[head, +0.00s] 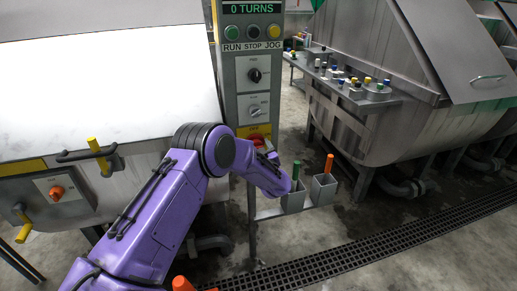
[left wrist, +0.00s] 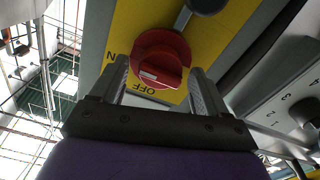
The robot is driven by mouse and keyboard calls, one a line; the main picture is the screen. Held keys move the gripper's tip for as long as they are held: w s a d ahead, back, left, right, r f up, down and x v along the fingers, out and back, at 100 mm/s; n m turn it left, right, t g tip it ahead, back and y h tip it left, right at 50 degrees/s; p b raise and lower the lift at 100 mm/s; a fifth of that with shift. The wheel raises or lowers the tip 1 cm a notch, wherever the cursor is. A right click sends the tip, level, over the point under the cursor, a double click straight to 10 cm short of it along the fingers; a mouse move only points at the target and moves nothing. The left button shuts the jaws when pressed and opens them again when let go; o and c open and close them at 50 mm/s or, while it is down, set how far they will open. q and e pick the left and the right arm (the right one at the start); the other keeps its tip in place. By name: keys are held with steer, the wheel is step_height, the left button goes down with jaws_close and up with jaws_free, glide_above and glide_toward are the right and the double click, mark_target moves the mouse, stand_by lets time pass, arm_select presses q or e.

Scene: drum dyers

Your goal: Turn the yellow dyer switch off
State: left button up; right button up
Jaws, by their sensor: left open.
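The yellow switch plate (head: 244,131) is low on the grey control post, with a red rotary knob. In the left wrist view, the red knob (left wrist: 160,60) sits on the yellow plate (left wrist: 232,28), which has lettering reading OFF and a partly hidden ON. A white mark shows on the knob's grip; I cannot tell for certain which label it points to. My left gripper (left wrist: 160,70) is open, its two fingers on either side of the knob. I cannot tell whether they touch it. In the head view my purple arm hides most of the gripper. My right gripper is not in view.
Above are a black knob (head: 254,75), a grey knob (head: 254,111) and RUN, STOP, JOG buttons. Two grey holders (head: 323,188) with green and orange handles stand close right of my arm. A steel drum (head: 395,130) is at right; a floor grate (head: 370,240) runs in front.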

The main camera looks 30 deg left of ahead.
arm_select(q)
steer(key=shift+f, duration=0.1)
steer(key=c, duration=1)
steer(key=shift+s+f+n+b, duration=0.1)
steer(key=shift+f+n+b, duration=0.05)
steer(key=shift+n+b, duration=4.05)
steer(key=shift+f+n+b, duration=0.1)
steer(key=shift+n+b, duration=3.4)
steer(key=shift+n, duration=1.3)
